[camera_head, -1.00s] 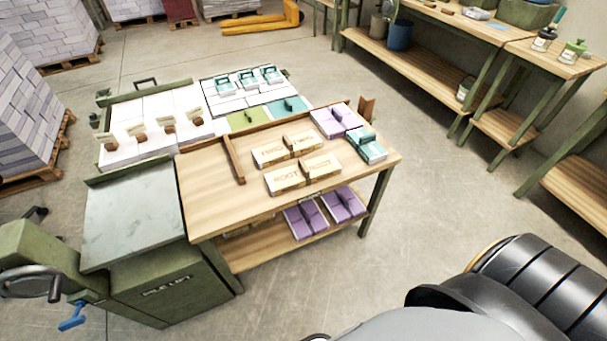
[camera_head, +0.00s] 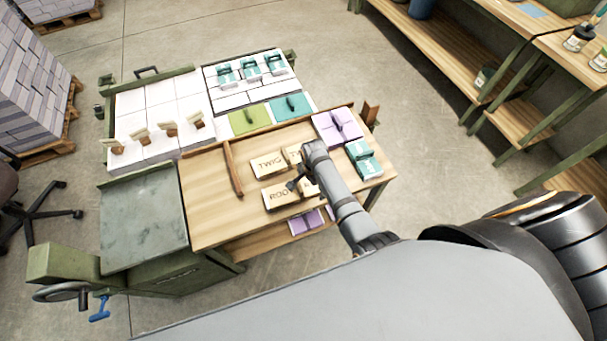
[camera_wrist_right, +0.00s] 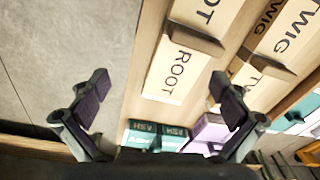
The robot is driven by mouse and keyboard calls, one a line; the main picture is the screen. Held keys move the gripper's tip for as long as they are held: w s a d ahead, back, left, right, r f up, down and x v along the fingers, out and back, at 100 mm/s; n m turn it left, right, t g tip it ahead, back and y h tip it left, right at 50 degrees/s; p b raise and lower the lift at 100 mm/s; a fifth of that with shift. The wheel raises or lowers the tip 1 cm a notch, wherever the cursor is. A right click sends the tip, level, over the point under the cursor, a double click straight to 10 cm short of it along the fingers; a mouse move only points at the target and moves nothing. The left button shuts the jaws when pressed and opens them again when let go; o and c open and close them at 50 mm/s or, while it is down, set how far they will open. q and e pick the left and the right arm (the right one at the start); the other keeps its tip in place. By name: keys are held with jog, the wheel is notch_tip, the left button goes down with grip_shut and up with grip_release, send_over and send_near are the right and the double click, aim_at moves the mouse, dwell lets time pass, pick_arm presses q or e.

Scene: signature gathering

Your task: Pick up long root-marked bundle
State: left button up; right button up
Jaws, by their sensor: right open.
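The long cream ROOT bundle (camera_head: 278,197) lies on the wooden table, beside the TWIG bundle (camera_head: 267,164). A raised brown piece crosses its middle. My right arm hides that middle and its right part in the head view. In the right wrist view the ROOT bundle (camera_wrist_right: 176,70) lies beyond the fingertips, with its brown crosspiece (camera_wrist_right: 194,39) and lettering visible. My right gripper (camera_head: 299,182) is over the bundles. Its two dark fingers are spread and empty in the wrist view (camera_wrist_right: 160,90), with no visible contact. My left gripper is out of view.
A purple bundle (camera_head: 326,130) and a teal bundle (camera_head: 364,160) lie at the table's right end. A wooden divider (camera_head: 232,168) stands left of the cream bundles. The table's left part (camera_head: 205,200) is bare.

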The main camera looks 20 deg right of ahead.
aim_at(299, 185)
jog(key=w+a+r+m+p, duration=0.1)
jog(key=w+a+r+m, duration=0.2)
jog(key=shift+w+a+r+g, duration=0.3)
jog(key=shift+r, duration=0.05)
jog(key=shift+m, duration=0.3)
jog(key=shift+f, duration=0.15)
notch_tip(299, 185, down, 5)
jog(key=b, duration=0.5)
jog(key=shift+d+b, duration=0.1)
jog(key=shift+b, duration=0.3)
jog(key=shift+w+f, duration=0.1)
jog(key=shift+f, duration=0.15)
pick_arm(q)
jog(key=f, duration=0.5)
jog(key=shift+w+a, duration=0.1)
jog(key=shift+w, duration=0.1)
